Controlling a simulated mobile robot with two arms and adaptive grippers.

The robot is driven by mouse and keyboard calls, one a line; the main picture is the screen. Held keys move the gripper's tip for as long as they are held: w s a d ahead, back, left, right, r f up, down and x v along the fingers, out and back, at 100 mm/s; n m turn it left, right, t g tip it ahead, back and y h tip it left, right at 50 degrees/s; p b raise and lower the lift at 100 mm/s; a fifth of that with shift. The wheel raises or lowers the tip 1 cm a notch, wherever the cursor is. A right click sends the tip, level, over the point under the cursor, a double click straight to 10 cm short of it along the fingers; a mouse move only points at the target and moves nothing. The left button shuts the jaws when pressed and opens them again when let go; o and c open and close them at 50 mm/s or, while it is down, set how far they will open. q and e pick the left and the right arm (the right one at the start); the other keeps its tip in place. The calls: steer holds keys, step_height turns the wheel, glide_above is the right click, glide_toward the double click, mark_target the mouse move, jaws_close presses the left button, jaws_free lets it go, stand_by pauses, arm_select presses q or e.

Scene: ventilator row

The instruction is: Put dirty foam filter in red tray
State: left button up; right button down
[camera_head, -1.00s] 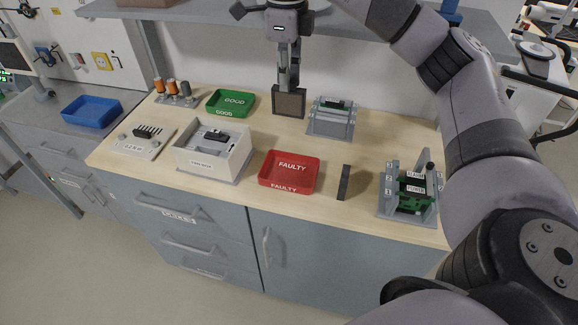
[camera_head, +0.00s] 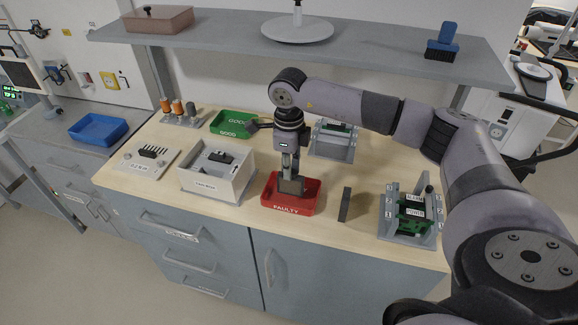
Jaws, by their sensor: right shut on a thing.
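The dirty foam filter (camera_head: 291,187) is a thin, dark grey-brown square. My right gripper (camera_head: 290,174) points down, shut on its upper edge, and holds it upright over the inside of the red tray (camera_head: 288,210) marked FAULTY. The filter's lower edge appears to be within the tray's walls; I cannot tell if it touches the floor. My left gripper is not in view.
A dark upright slab (camera_head: 345,204) stands right of the red tray, before a grey rack with green boards (camera_head: 409,215). A white box (camera_head: 217,182) is to the left. A green tray (camera_head: 233,123) and a grey stand (camera_head: 332,142) are behind. A shelf (camera_head: 380,47) overhangs the bench.

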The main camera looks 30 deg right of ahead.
steer(key=shift+f, duration=0.35)
steer(key=shift+f+b, duration=0.65)
steer(key=c, duration=1.6)
jaws_free()
steer(key=shift+r, duration=0.1)
